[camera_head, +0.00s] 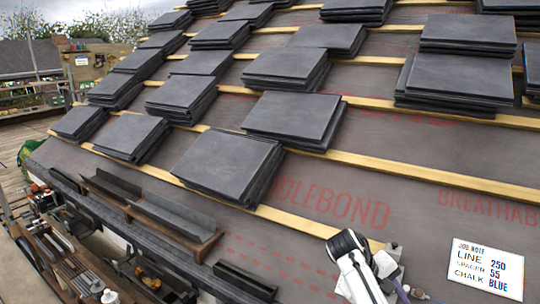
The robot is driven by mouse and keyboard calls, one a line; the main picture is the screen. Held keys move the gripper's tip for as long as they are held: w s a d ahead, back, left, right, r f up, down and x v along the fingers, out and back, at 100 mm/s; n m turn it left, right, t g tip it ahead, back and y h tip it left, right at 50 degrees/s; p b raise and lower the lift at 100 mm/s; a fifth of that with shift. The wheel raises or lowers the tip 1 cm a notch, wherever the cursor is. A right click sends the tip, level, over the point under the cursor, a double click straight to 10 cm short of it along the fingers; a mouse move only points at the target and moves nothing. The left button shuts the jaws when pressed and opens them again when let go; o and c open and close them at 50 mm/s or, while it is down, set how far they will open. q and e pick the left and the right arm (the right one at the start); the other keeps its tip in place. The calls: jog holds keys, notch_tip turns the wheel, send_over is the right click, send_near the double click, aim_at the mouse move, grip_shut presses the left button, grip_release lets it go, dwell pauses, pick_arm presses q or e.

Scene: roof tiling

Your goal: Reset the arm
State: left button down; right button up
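One of my arms, which looks like the right, shows at the bottom edge right of centre, with a white link and a black round joint (347,243). It is over the lower part of the roof, left of the job note. Grey and white parts (386,263) beside the joint may belong to its wrist or gripper. No fingertips can be made out, so I cannot see whether it is open or shut. A thin purple part shows just below. My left gripper is not in view.
Stacks of dark slates (228,165) rest along wooden battens (440,177) on the grey membrane (290,240). A white job note (486,268) lies at lower right. A wooden tray (150,212) with dark lengths and a tool-filled area (70,260) are at lower left.

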jog(key=s+f+m+t+y, duration=0.1)
jog(key=s+f+y, duration=0.2)
jog(key=s+f, duration=0.9)
jog(key=s+a+r+t+y, duration=0.1)
jog(key=s+a+r+y, duration=0.2)
jog(key=s, duration=0.6)
jog(key=s+a+r+t+y, duration=0.1)
jog(key=s+a+r, duration=0.3)
jog(key=s, duration=0.6)
pick_arm(q)
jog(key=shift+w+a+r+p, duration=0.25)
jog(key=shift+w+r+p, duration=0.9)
jog(key=shift+p, duration=0.5)
pick_arm(e)
jog(key=w+a+f+t+y, duration=0.2)
jog(key=w+a+f+t, duration=0.2)
jog(key=a+f+t, duration=0.1)
jog(key=shift+w+a+f+y, duration=0.15)
jog(key=shift+a+f+y, duration=0.25)
jog(key=shift+a+f, duration=0.4)
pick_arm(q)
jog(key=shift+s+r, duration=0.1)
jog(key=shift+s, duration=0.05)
pick_arm(e)
jog(key=shift+d+f, duration=0.1)
jog(key=shift+d, duration=0.05)
